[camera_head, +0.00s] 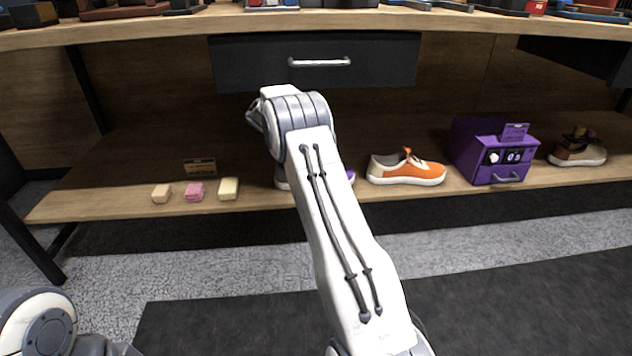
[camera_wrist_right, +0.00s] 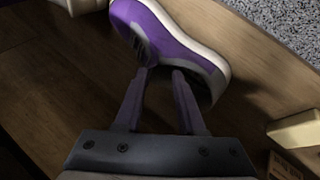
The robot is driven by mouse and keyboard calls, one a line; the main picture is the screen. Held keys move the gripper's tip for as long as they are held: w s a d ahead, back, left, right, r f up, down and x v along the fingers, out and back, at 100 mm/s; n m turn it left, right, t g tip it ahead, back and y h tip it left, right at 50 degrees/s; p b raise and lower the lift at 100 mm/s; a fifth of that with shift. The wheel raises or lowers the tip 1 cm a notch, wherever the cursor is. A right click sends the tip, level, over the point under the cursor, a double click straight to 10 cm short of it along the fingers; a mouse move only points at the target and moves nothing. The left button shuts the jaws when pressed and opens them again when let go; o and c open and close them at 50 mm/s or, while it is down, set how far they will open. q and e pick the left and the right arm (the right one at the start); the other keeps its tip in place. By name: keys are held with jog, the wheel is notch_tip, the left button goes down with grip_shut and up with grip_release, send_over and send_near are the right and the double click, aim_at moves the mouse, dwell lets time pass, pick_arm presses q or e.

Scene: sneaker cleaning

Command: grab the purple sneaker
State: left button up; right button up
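The purple sneaker with a white sole (camera_wrist_right: 172,32) is at the top middle of the right wrist view. In the head view only a purple bit (camera_head: 350,176) shows beside my right arm, on the lower shelf. My right gripper (camera_wrist_right: 160,72) is at the sneaker, its two fingers apart and their tips overlapping its near side in the picture. A gap shows between the fingers; I cannot tell whether they touch the shoe. In the head view my right arm hides the gripper. My left gripper is out of view; only part of that arm shows at the lower left.
The lower shelf (camera_head: 120,207) also holds three small blocks (camera_head: 194,191), a small sign (camera_head: 199,167), an orange sneaker (camera_head: 406,168), a purple box with a drawer (camera_head: 493,152) and a brown shoe (camera_head: 577,155). A black drawer (camera_head: 318,75) hangs above.

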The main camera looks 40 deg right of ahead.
jog(key=shift+w+d+b, duration=0.15)
jog(key=shift+d+b, duration=0.05)
jog(key=shift+d, duration=0.45)
jog(key=shift+w+d+b, duration=0.15)
jog(key=shift+d, duration=0.45)
jog(key=b+x, duration=0.2)
jog(key=x, duration=0.2)
jog(key=shift+f, duration=0.1)
jog(key=shift+w+d+f+b, duration=0.15)
jog(key=shift+d+f+b, duration=0.15)
jog(key=shift+d+b, duration=0.1)
grip_shut()
